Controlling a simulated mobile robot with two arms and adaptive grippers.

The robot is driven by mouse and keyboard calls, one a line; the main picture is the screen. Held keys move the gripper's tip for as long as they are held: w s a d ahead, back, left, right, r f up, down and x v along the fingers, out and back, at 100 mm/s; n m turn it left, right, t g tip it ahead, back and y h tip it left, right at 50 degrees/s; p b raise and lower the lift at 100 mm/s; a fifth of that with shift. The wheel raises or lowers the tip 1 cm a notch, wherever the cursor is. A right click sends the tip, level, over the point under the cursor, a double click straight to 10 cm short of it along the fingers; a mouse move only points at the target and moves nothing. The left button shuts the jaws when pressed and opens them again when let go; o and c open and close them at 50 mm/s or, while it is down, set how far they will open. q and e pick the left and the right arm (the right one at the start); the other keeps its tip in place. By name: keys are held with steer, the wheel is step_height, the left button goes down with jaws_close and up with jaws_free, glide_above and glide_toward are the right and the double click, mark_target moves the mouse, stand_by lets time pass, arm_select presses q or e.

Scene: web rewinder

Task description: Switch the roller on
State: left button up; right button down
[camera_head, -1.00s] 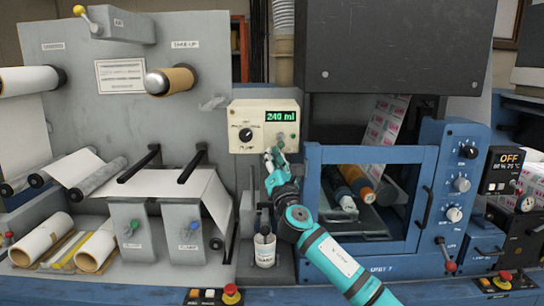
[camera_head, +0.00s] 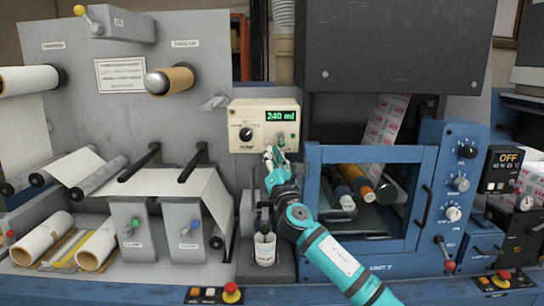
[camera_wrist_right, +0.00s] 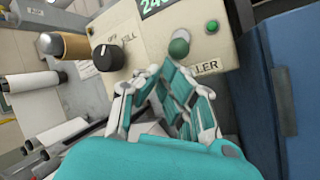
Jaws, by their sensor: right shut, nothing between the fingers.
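A cream control box (camera_head: 252,113) with a green "240 ml" display (camera_head: 281,115) and a black knob (camera_head: 246,134) stands at the middle of the head view. In the right wrist view, the box face (camera_wrist_right: 150,40) shows the black knob (camera_wrist_right: 108,57), a round dark green button (camera_wrist_right: 179,46) on a light stem, and a partly hidden label ending in "LER" (camera_wrist_right: 207,66). My right gripper (camera_head: 273,152) is shut and empty just below the button; it also shows in the wrist view (camera_wrist_right: 155,74). I cannot tell whether it touches the box. My left gripper is out of view.
A blue-framed machine opening (camera_head: 370,153) lies right of the box, with a printed web (camera_head: 384,120) inside. A grey panel (camera_head: 120,45) with rolls stands left. A white labelled cup (camera_head: 264,250) stands below the box, near my right arm. A red stop button (camera_head: 231,292) is in front.

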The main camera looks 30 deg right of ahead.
steer(key=shift+s+a+r+p, duration=0.2)
steer(key=shift+r+p, duration=0.15)
steer(key=shift+r, duration=0.05)
steer(key=shift+s+a+r+p, duration=0.15)
steer(key=shift+s+r+p, duration=0.25)
steer(key=shift+r+p, duration=0.3)
